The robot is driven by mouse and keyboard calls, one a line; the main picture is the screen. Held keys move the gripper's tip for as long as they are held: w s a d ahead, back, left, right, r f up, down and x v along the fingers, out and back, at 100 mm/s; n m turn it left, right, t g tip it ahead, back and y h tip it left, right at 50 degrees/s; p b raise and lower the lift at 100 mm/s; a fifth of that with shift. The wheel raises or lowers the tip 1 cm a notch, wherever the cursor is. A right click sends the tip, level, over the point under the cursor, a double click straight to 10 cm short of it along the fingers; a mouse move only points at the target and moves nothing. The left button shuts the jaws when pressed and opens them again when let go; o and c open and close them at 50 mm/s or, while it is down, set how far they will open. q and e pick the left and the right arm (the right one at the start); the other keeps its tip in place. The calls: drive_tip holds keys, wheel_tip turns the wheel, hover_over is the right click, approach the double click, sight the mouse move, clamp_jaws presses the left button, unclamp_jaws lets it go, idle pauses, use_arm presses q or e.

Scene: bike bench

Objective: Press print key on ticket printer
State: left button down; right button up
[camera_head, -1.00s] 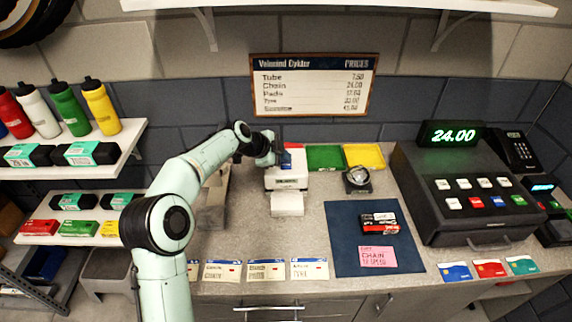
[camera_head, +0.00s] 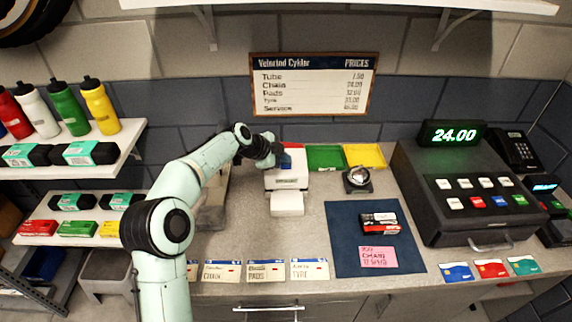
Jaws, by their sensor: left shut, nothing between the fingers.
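The ticket printer (camera_head: 287,181) is a small white box at the back of the counter, with a white piece of paper or tray (camera_head: 287,204) at its front. My left gripper (camera_head: 284,160) is shut and empty, at the top of the printer. A dark blue patch shows at the fingertips; whether they touch the print key is hidden by the gripper. My right gripper is not in view.
Green (camera_head: 325,157) and yellow (camera_head: 364,156) trays stand right of the printer, near a small round device (camera_head: 357,179). A dark blue mat (camera_head: 352,262) holds a small box (camera_head: 380,222) and a pink ticket (camera_head: 378,257). The cash register (camera_head: 470,190) shows 24.00.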

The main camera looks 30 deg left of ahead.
sight(284, 166)
use_arm(q)
drive_tip(key=shift+f, duration=0.2)
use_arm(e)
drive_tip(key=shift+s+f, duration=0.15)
use_arm(q)
drive_tip(key=shift+r, duration=0.65)
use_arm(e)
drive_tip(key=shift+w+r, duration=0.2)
use_arm(q)
drive_tip(key=shift+r, duration=0.5)
wheel_tip(284, 166, up, 5)
drive_tip(key=shift+p, duration=1.1)
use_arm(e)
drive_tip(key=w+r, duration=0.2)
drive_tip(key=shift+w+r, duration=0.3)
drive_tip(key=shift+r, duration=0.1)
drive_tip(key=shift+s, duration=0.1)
